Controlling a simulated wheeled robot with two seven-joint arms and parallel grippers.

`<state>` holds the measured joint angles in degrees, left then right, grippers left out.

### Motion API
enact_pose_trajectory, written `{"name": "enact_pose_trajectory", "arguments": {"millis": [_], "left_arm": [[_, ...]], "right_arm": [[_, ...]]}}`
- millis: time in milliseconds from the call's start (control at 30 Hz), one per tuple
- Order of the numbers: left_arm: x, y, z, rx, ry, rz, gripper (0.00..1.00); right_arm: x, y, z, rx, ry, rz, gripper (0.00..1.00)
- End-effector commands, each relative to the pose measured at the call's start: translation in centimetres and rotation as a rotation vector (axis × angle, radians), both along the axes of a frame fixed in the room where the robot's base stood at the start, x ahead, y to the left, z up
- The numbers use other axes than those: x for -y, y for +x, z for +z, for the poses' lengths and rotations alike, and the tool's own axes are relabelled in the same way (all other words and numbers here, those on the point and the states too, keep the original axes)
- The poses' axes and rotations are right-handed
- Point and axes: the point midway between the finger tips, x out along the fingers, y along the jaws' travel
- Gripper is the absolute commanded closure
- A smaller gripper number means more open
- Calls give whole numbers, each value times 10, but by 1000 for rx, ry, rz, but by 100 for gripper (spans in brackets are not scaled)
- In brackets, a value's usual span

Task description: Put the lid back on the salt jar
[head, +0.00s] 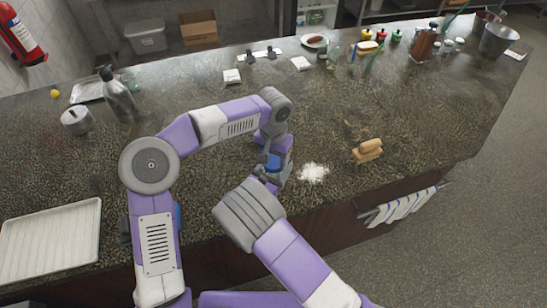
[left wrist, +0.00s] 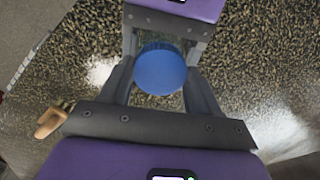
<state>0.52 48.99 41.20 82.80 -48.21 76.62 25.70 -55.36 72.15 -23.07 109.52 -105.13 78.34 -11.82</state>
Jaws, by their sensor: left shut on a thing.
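The round blue lid (left wrist: 160,70) sits between the fingers of my left gripper (left wrist: 160,85), which is shut on it; a bit of blue also shows in the head view (head: 273,162). The glass salt jar (left wrist: 152,38) shows behind the lid, mostly hidden by it. My right gripper (left wrist: 163,38) faces from the opposite side, with a finger on each side of the jar, and looks shut on it. I cannot tell whether the lid touches the jar's rim. In the head view my arms hide most of the jar.
White salt (head: 313,172) is spilled on the counter (head: 330,120) just right of the grippers. A wooden brush (head: 368,150) lies farther right. A pale tray (head: 50,240), a metal pot (head: 76,120) and a bottle (head: 119,98) stand at the left. The counter middle is clear.

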Motion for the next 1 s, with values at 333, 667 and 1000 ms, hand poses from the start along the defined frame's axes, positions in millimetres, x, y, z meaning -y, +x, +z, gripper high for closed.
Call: {"name": "enact_pose_trajectory", "arguments": {"millis": [333,667,1000], "left_arm": [[0,0,0,1,0,-160,75],[0,0,0,1,0,-157,9],[0,1,9,5,0,-157,9]], "right_arm": [[0,0,-1,-4,-1,-1,100],[0,0,-1,-4,-1,-1,100],[0,0,-2,-4,-1,-1,100]]}}
